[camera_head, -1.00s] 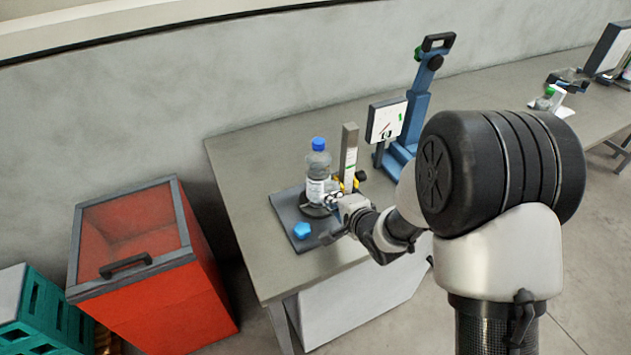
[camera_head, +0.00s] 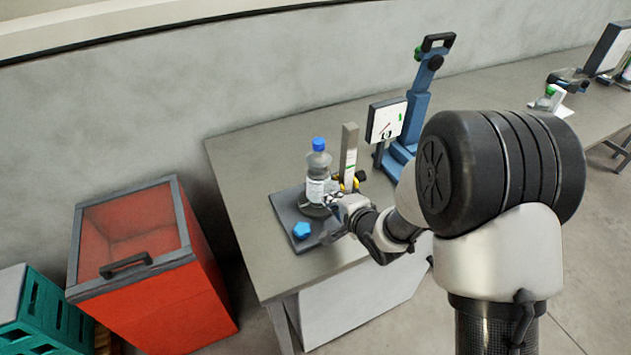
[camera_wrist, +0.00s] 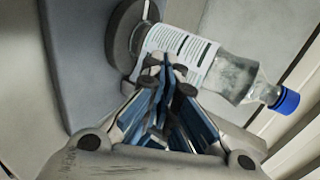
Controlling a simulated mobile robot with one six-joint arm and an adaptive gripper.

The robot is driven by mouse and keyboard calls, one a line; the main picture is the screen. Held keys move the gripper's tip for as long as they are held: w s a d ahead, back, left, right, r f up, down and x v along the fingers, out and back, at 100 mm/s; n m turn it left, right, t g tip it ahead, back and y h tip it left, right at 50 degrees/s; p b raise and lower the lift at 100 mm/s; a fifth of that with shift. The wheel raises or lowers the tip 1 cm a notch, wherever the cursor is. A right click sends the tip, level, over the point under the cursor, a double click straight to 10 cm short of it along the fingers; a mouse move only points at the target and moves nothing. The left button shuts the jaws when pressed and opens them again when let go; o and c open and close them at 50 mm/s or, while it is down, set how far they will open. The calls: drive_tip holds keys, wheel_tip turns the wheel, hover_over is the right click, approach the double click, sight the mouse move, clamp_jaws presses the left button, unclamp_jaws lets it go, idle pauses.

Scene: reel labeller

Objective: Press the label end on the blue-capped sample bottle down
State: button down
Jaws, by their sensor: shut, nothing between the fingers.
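The clear sample bottle (camera_head: 318,166) with a blue cap (camera_head: 319,144) stands upright on a round dark holder of the labeller's base plate (camera_head: 292,217). A white printed label wraps its lower body. In the wrist view the bottle (camera_wrist: 234,80) lies sideways across the picture, with its label (camera_wrist: 182,52) facing my gripper. My gripper (camera_wrist: 167,72) is shut and empty, its fingertips at the label's lower edge in that view. I cannot tell whether they touch the label. The label's loose end is not clearly visible and may be hidden by the fingertips.
A blue knob (camera_head: 301,230) sits on the plate's near left corner. An upright grey post (camera_head: 348,152) stands just right of the bottle. A red bin (camera_head: 170,305) stands left of the table. The table's left part is clear.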

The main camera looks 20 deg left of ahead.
drive_tip(key=shift+w+a, duration=0.6)
drive_tip(key=shift+a, duration=0.05)
idle(1.5)
drive_tip(key=shift+w+d+p, duration=0.35)
drive_tip(key=shift+w+p, duration=0.05)
drive_tip(key=shift+w, duration=0.1)
idle(1.4)
drive_tip(key=shift+d, duration=0.1)
drive_tip(key=shift+s+d, duration=2)
drive_tip(key=shift+d, duration=0.15)
drive_tip(key=s+d+r+n+h, duration=0.15)
drive_tip(key=d+r+h, duration=0.25)
drive_tip(key=d+r, duration=0.45)
drive_tip(key=s+d+r+n+h, duration=0.1)
drive_tip(key=d+r+n+h, duration=0.15)
drive_tip(key=d+r, duration=0.6)
drive_tip(key=s+d+r+n+g, duration=0.1)
drive_tip(key=s+d, duration=0.3)
drive_tip(key=s, duration=0.4)
drive_tip(key=s+d+r+n+g+h, duration=0.1)
drive_tip(key=s+d, duration=0.3)
drive_tip(key=s, duration=0.4)
drive_tip(key=s+d+r+n+g+h, duration=0.1)
drive_tip(key=s+d, duration=0.3)
drive_tip(key=s, duration=0.4)
drive_tip(key=shift+s+d+n+g, duration=0.25)
drive_tip(key=shift+s+n+g, duration=0.15)
drive_tip(key=shift+n, duration=0.4)
